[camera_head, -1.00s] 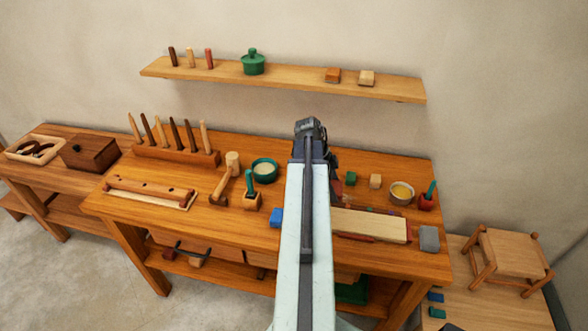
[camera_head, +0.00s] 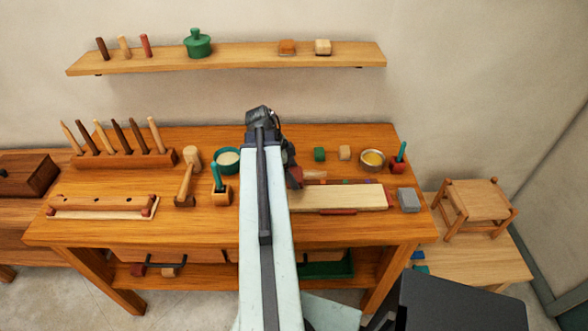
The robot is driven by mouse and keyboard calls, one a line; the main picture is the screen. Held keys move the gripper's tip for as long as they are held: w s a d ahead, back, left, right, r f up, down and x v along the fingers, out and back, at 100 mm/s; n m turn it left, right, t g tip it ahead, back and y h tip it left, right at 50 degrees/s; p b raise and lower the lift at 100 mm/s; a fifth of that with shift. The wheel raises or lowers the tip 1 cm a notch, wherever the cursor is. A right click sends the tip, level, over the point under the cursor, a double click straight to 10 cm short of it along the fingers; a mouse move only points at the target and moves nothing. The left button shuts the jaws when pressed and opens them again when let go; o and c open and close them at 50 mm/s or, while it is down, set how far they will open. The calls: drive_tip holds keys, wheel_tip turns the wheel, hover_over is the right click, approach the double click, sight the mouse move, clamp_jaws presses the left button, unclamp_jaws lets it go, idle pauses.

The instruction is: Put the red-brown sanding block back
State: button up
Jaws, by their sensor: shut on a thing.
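My gripper (camera_head: 293,167) is at the far end of my raised arm, over the back middle of the workbench. It is shut on a small red-brown block (camera_head: 295,178), which looks like the sanding block. The jaws and arm hide part of it. The block appears just left of the pale board's back edge, and I cannot tell its height above the bench. On the wall shelf (camera_head: 220,60) stand an orange-brown block (camera_head: 287,47) and a pale block (camera_head: 323,47).
The workbench (camera_head: 300,234) holds a green block (camera_head: 319,153), tan block (camera_head: 345,152), yellow-filled bowl (camera_head: 373,160), red pot (camera_head: 398,167), pale board (camera_head: 340,198) and grey block (camera_head: 409,200). A tool rack (camera_head: 130,160) and mallet (camera_head: 187,180) stand left. A stool (camera_head: 475,200) stands right.

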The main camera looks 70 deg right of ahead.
drive_tip(key=shift+s+f, duration=0.35)
hover_over(297, 161)
drive_tip(key=w, duration=0.1)
drive_tip(key=shift+w+a+f+b, duration=0.15)
drive_tip(key=shift+a+f+b, duration=0.3)
drive_tip(key=shift+f, duration=0.1)
drive_tip(key=f+b, duration=0.4)
drive_tip(key=shift+w+d, duration=0.15)
drive_tip(key=shift+d, duration=0.15)
drive_tip(key=o, duration=1.3)
drive_tip(key=shift+r, duration=0.1)
drive_tip(key=p+v, duration=1.1)
drive_tip(key=v, duration=0.1)
drive_tip(key=shift+r+p, duration=0.1)
drive_tip(key=shift+p, duration=0.25)
